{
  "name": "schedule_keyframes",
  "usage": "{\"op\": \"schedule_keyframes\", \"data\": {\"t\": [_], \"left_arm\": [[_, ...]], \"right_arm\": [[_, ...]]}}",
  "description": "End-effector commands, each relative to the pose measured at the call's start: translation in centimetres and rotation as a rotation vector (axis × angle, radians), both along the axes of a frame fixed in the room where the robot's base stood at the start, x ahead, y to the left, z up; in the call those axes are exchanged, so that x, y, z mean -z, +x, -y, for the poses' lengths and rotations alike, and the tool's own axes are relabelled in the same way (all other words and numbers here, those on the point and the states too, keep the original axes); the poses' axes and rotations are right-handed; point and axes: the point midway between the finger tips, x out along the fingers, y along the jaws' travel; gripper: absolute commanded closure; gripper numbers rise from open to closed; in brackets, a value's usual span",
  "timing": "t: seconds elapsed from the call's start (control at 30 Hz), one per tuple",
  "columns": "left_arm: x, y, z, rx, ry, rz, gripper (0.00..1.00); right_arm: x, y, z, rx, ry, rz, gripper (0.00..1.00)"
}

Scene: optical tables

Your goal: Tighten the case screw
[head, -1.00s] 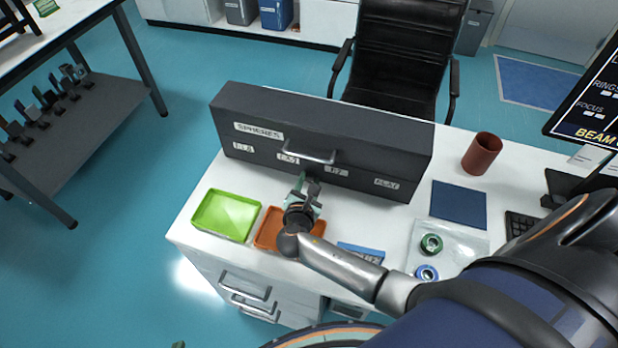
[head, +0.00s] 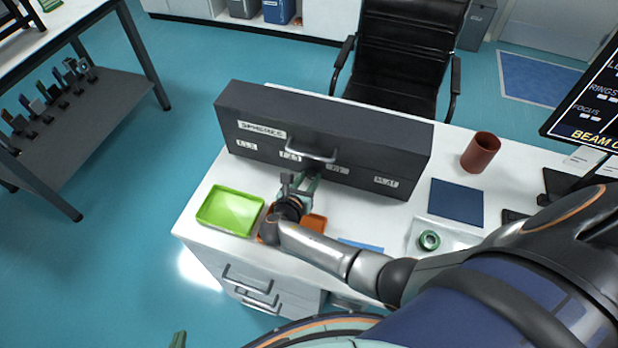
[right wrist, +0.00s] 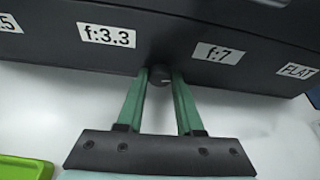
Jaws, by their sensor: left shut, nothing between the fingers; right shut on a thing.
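The dark grey case (head: 375,146) lies along the back of the white desk, with labels and a handle on its front. The case screw, a small round black knob (right wrist: 160,76), sits at the case's lower front edge between the f:3.3 and f:7 labels. My right gripper (head: 306,178) is at the case front, below the handle. In the right wrist view its green fingers (right wrist: 160,82) are shut on the knob, one on each side. In the head view the knob cannot be made out. My left gripper (head: 178,340) barely shows at the bottom edge, shut and empty, away from the desk.
A green tray (head: 230,211) and an orange tray (head: 315,222) lie in front of the case, the orange one partly under my right arm. A red-brown cup (head: 480,152), a blue mat (head: 457,202) and a green ring (head: 429,240) are to the right.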

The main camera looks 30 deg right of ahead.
Motion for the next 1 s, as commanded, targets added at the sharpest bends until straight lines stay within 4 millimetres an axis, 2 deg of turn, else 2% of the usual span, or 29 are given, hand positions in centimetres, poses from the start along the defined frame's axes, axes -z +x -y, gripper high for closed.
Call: {"op": "schedule_keyframes", "data": {"t": [0.27,0.3,0.57,1.0], "left_arm": [[0.01,-0.01,0.0,0.0,0.0,0.0,1.0],[0.01,-0.01,0.0,0.0,0.0,0.0,1.0],[0.01,-0.02,0.01,0.0,0.0,0.0,1.0],[0.0,-0.02,0.01,0.0,0.0,0.0,1.0]], "right_arm": [[-0.06,0.06,0.06,-0.001,-0.003,0.001,1.0],[-0.06,0.06,0.06,-0.001,-0.003,0.001,0.63],[-0.04,0.04,0.04,0.0,-0.001,0.001,0.34],[-0.18,0.26,0.15,0.0,0.0,0.001,0.34]]}}
